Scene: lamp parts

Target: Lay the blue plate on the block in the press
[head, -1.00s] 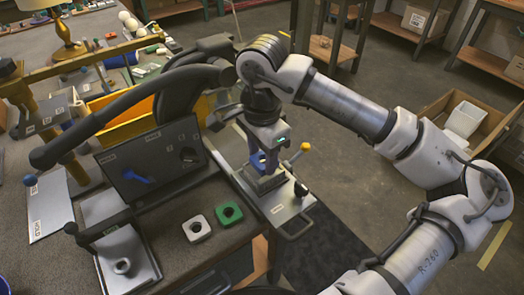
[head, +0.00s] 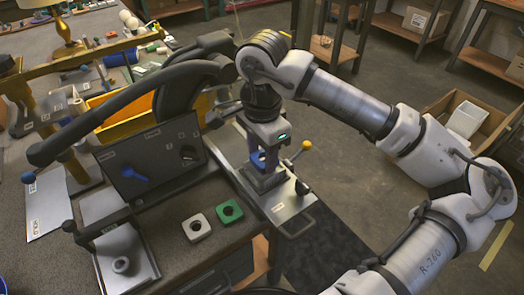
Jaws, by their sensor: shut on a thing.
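My gripper (head: 265,158) points down over the press and is shut on the blue plate (head: 260,157). The plate shows as a small blue patch between the fingers. The grey block (head: 266,180) sits on the press's metal bed (head: 290,208), directly under the plate. The plate looks very close to the block's top; I cannot tell whether they touch. My fingers hide part of the plate and of the block.
A yellow-knobbed lever (head: 305,146) rises right of the block. A long black lever arm (head: 110,125) crosses the left.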

